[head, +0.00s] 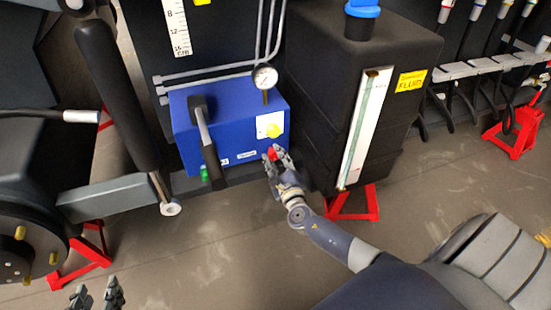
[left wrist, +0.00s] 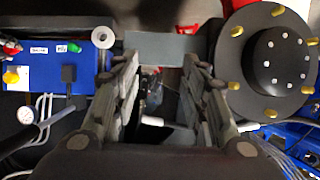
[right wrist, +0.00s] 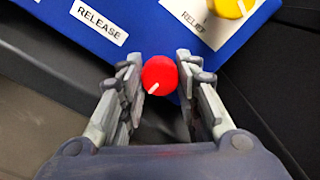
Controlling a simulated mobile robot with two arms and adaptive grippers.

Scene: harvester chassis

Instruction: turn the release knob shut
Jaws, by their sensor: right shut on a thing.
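The release knob (right wrist: 159,75) is red and round with a white pointer line aimed to the lower left. It sits at the lower edge of the blue pump block (head: 185,128), beside a white RELEASE label (right wrist: 99,22). My right gripper (head: 276,155) is shut on the knob, with one finger on each side of it; it also shows in the right wrist view (right wrist: 159,62). My left gripper (head: 96,291) is open and empty, low at the left, away from the block; its spread fingers show in the left wrist view (left wrist: 158,72).
A yellow relief knob (right wrist: 228,7) is near the red one. The block carries a pressure gauge (head: 264,77) and a lever (head: 206,135). A black fluid tank (head: 325,70) stands close to the right of it. A hub (left wrist: 270,60) is near my left gripper. Floor in front is clear.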

